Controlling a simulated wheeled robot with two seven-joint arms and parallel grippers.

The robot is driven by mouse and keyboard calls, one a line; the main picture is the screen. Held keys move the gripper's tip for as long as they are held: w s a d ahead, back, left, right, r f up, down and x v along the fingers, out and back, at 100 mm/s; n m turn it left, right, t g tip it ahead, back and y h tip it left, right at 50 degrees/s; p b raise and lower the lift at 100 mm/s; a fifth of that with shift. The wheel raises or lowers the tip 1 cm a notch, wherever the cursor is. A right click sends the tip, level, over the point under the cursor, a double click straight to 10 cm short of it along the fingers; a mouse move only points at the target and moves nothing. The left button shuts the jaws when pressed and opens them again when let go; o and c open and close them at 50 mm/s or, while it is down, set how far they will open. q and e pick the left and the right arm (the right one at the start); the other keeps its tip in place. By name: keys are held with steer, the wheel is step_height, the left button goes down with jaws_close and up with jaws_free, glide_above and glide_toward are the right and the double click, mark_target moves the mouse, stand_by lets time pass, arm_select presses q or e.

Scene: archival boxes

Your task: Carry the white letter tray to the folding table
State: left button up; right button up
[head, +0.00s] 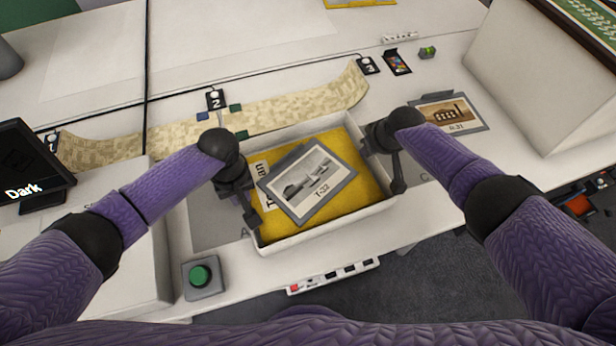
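The white letter tray (330,222) is in the middle of the head view, over the near part of the white table. It holds a yellow folder (353,150) and, on top, a grey-framed photo card (310,180) marked T-32. My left gripper (243,202) is at the tray's left wall, and my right gripper (390,170) is at its right wall. The fingers overlap the walls, but whether they are closed on them is unclear. I cannot tell whether the tray rests on the table or is slightly raised. No folding table can be made out.
A green button box (203,278) stands near the table's front edge. A long patterned strip (290,112) with numbered markers lies behind the tray. A dark screen (30,165) stands at left, a photo card (452,113) and large pale box (545,75) at right. Grey floor shows in front.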

arm_select(q)
jaws_close()
arm_select(e)
jaws_close()
stand_by(0.9)
